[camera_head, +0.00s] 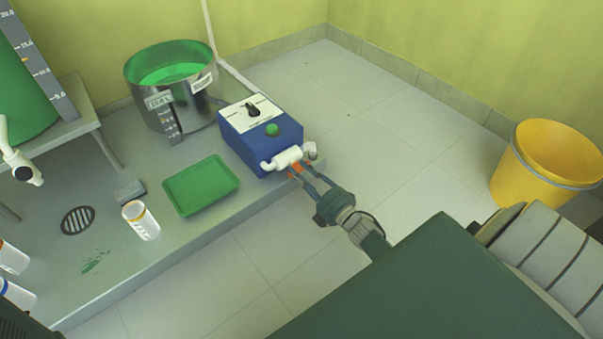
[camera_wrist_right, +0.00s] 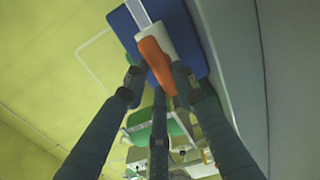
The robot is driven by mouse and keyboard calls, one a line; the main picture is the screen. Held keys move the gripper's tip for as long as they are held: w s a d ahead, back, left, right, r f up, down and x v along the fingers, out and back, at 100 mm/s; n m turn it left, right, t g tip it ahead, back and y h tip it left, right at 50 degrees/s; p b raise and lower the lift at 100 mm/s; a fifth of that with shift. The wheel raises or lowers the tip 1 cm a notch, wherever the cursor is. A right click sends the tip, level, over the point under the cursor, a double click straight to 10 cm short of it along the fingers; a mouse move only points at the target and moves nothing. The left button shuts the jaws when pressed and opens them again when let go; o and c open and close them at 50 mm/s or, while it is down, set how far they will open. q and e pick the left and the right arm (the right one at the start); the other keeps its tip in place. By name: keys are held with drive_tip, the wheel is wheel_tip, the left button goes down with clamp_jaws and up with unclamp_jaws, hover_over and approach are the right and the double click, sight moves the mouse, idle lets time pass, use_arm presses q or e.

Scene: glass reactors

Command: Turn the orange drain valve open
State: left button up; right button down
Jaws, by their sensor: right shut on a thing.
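The orange drain valve handle (camera_wrist_right: 155,62) shows in the right wrist view, on a white valve body (camera_wrist_right: 154,40) in front of a blue box. In the head view only a small orange part (camera_head: 296,169) shows beside the white pipe fitting (camera_head: 288,157) at the box's lower right. My right gripper (camera_head: 307,178) reaches it from the lower right, its fingers shut around the orange handle. The fingers (camera_wrist_right: 155,82) hide part of the handle. My left gripper is not in the head view.
The blue box (camera_head: 260,136) has a black knob and a green button. A steel pot (camera_head: 200,104) of green liquid, a green tray (camera_head: 170,198) and a white bottle (camera_head: 149,232) stand on the grey platform. A yellow bucket (camera_head: 530,185) stands right; the tiled floor between is clear.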

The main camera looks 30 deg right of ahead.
drive_tip(key=shift+f, duration=0.1)
drive_tip(key=c, duration=1.5)
unclamp_jaws()
drive_tip(key=shift+o, duration=0.6)
drive_tip(key=shift+s, duration=0.1)
drive_tip(key=s, duration=1.2)
drive_tip(key=shift+d, duration=0.45)
drive_tip(key=shift+w, duration=0.1)
